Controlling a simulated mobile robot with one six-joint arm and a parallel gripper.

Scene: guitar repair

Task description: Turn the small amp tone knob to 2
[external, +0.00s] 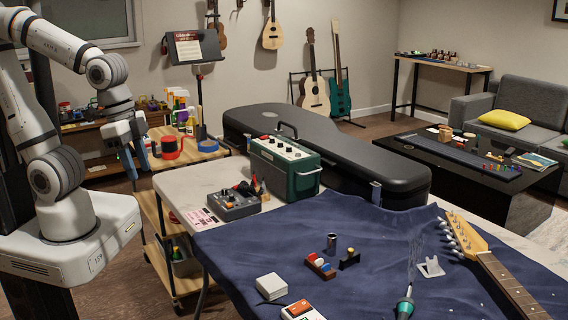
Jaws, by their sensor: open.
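The small green amp (285,168) stands on the workbench beside the black guitar case. Its top panel (284,148) is light and carries several small dark knobs. The knobs are too small here to read their settings or to tell which is the tone knob. My gripper (138,164) hangs at the left, pointing down with its blue fingers apart, empty. It is well to the left of the amp and clear of it, near the shelf cart.
A grey pedal unit (234,204) sits in front of the amp. Bottles and tape rolls crowd the cart (213,154). A guitar neck (510,285) lies on the blue cloth (390,235).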

